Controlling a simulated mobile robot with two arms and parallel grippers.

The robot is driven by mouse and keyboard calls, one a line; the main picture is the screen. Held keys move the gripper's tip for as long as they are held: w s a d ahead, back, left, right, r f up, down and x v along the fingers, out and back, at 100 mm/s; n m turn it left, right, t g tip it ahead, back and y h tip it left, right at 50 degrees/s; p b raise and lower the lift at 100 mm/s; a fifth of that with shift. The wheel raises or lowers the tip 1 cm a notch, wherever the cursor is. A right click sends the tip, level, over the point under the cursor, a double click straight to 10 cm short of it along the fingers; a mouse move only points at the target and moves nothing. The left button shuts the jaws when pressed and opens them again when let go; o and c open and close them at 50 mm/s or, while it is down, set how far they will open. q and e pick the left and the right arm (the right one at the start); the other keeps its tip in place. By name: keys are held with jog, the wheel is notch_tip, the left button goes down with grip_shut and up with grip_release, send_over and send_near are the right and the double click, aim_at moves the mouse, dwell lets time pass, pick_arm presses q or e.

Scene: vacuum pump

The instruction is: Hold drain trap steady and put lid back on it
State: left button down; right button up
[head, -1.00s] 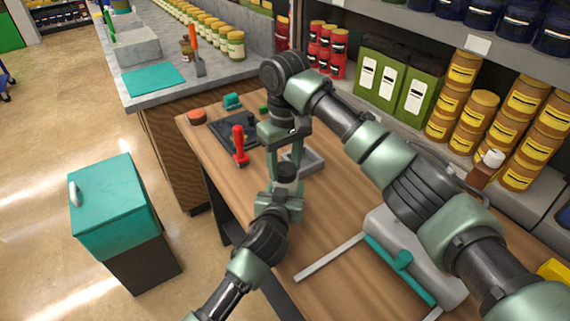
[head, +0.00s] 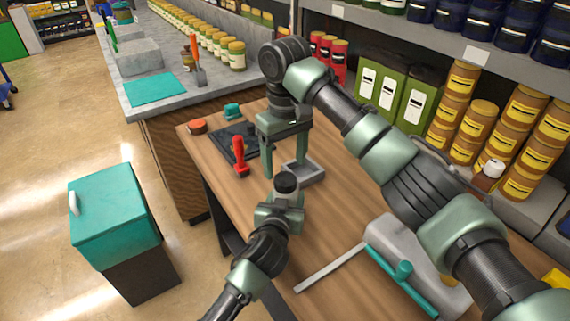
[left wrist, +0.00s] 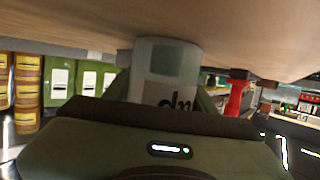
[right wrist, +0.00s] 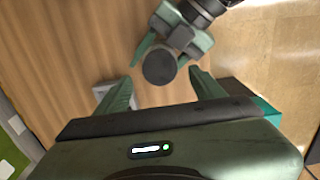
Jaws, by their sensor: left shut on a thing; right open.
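The drain trap is a small grey cylinder with a printed label in the left wrist view (left wrist: 160,75). My left gripper (head: 286,200) is shut around it near the table's front edge. A dark round lid (head: 286,181) caps its top and appears seated level; it also shows as a dark disc in the right wrist view (right wrist: 159,66). My right gripper (head: 285,166) is open and empty, above and beyond the trap in the head view, with fingers apart from the lid. The trap's lower part is hidden in the head view by the left gripper.
A grey square tray (head: 304,176) lies just behind the trap. A red-handled tool (head: 239,155) and a black mat (head: 226,137) are at left. A grey machine with a teal bar (head: 402,270) stands at right. A teal-lidded bin (head: 115,205) is beside the table (head: 330,220).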

aim_at(285, 178)
jog(key=shift+c, duration=0.3)
jog(key=r+n, duration=0.1)
jog(key=n, duration=0.2)
jog(key=shift+w+r, duration=0.1)
jog(key=shift+r, duration=0.1)
notch_tip(285, 178, up, 2)
jog(key=n, duration=0.6)
jog(key=shift+f, duration=4)
